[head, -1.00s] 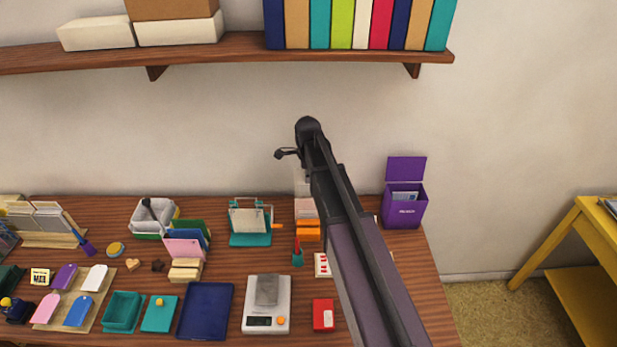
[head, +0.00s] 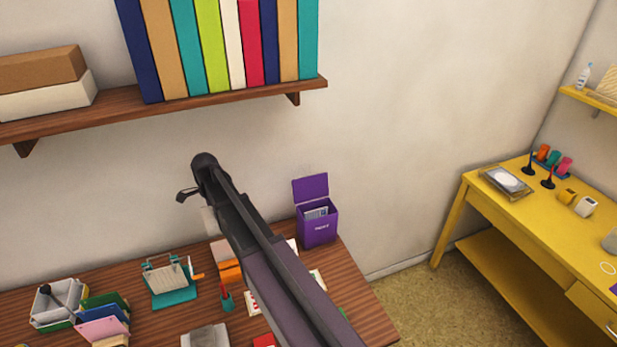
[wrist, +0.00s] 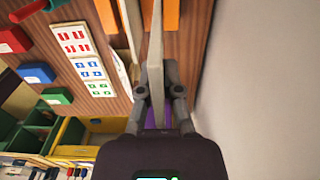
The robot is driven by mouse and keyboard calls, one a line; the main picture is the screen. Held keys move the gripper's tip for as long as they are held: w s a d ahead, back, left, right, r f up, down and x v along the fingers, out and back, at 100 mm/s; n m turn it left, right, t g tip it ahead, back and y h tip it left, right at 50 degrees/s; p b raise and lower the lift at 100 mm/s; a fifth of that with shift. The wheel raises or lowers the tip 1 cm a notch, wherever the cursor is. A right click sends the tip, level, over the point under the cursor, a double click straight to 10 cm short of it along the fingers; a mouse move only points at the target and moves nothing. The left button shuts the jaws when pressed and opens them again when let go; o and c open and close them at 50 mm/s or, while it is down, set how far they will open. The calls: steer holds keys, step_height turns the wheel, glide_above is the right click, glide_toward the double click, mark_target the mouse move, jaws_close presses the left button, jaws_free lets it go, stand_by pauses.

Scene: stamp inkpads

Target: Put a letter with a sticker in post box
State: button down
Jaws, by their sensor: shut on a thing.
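The purple post box (head: 318,230) stands at the right end of the wooden desk with its lid raised, and pale papers show in its opening. In the wrist view my gripper (wrist: 159,92) is shut on a thin pale letter (wrist: 155,48), seen nearly edge-on and standing out beyond the fingers. I cannot see a sticker on it. In the head view my arm crosses the middle, left of the post box. Sticker sheets (wrist: 90,68) lie on the desk in the wrist view.
A shelf (head: 220,104) with books hangs above the desk (head: 365,315). A teal stand (head: 172,298) and a letter rack (head: 103,322) stand left of my arm. A yellow table (head: 490,215) stands at right, with open floor between. Red, blue and green blocks (wrist: 36,73) lie left in the wrist view.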

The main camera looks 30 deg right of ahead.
step_height(320, 180, up, 11)
steer(key=p, duration=1)
steer(key=shift+a, duration=0.15)
